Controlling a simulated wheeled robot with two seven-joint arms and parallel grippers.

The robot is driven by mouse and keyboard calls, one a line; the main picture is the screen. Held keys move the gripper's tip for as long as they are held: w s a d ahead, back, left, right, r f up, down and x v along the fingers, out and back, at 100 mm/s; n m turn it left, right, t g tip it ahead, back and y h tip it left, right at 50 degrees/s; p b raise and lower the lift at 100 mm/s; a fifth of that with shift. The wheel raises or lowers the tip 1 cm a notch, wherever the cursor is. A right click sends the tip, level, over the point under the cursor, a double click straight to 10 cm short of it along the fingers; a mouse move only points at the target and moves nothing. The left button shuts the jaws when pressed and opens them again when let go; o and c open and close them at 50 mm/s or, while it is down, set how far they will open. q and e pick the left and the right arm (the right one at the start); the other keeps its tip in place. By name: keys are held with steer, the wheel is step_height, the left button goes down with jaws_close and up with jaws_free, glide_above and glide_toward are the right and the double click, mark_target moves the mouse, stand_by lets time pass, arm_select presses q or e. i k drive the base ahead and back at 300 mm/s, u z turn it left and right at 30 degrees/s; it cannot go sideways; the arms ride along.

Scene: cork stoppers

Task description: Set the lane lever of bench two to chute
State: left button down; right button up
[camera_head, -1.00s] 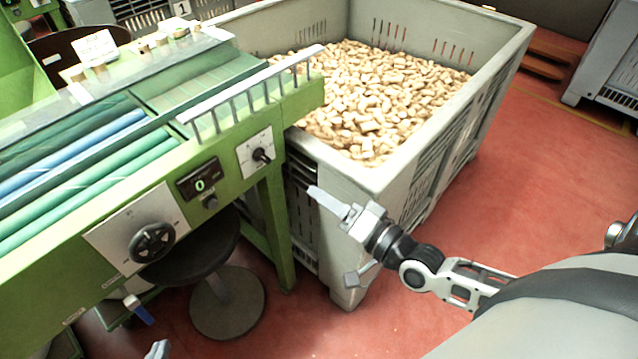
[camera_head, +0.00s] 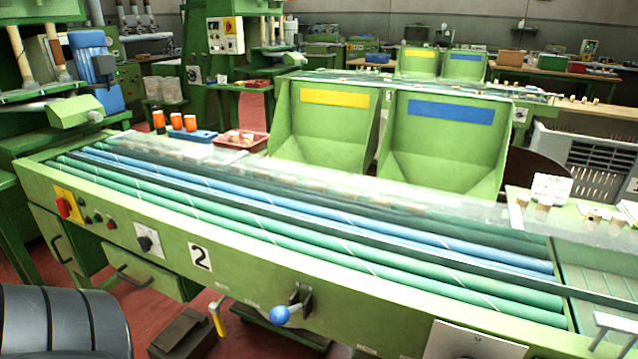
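Bench two (camera_head: 115,215) runs across the view, with a black "2" on a white plate (camera_head: 200,256) on its green front. A lever with a blue ball knob (camera_head: 280,315) sits on that front, right of the plate. Its dark mount (camera_head: 302,300) is on the panel and the knob points left and slightly down. Small labels flank it, too small to read, so I cannot tell which is chute. Neither gripper is in view.
A rotary switch (camera_head: 149,240) and red knob (camera_head: 65,207) are further left. Two green hoppers (camera_head: 325,125) stand behind the rollers. A dark box (camera_head: 183,333) is on the red floor below.

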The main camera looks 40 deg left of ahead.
mark_target(279, 315)
steer(key=z, duration=0.5)
steer(key=k, duration=0.5)
steer(key=u, duration=2)
steer(key=i, duration=0.15)
steer(key=z, duration=0.35)
